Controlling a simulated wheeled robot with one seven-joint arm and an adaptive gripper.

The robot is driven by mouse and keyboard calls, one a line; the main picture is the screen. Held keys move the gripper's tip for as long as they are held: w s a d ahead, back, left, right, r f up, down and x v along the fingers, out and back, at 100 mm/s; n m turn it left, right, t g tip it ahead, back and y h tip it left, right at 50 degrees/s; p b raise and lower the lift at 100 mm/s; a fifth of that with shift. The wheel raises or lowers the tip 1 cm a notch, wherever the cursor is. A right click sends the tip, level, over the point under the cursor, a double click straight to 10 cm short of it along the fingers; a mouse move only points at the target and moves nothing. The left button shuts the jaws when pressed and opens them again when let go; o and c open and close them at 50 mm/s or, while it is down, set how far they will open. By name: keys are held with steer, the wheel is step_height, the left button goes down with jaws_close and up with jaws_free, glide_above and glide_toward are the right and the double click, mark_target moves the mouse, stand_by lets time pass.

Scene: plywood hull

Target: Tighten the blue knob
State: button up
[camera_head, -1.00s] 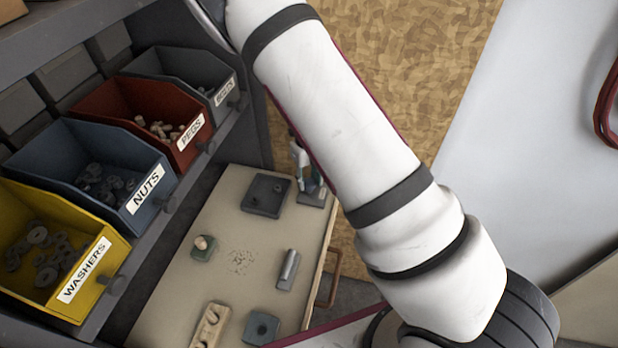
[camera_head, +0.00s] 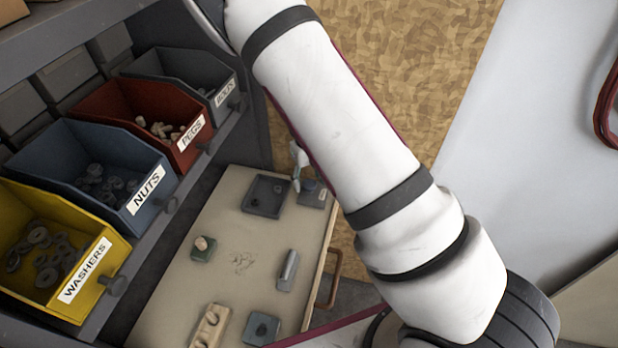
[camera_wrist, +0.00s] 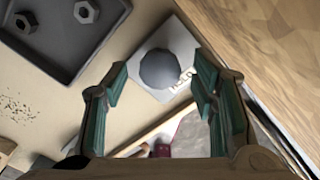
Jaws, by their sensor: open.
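The blue knob (camera_wrist: 160,68) looks round and dull grey-blue in the wrist view, on a pale square plate (camera_wrist: 183,42) with a partly hidden label. In the head view the knob (camera_head: 309,186) is small, on its grey plate at the far right corner of the worktop. My gripper (camera_wrist: 159,78) is open, its teal-padded fingers to the left and right of the knob in the wrist view. I see no finger touching it, and the height gap is hard to judge. In the head view my gripper (camera_head: 298,168) is partly hidden behind my arm.
A dark tray (camera_head: 265,196) with nuts lies left of the knob plate. A green block (camera_head: 203,249), a grey cylinder on a holder (camera_head: 288,270), a wooden block (camera_head: 210,326) and a blue-grey block (camera_head: 261,329) stand on the worktop (camera_head: 190,285). Labelled bins line the left.

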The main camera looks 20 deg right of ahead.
step_height(320, 180, up, 12)
stand_by(0.5)
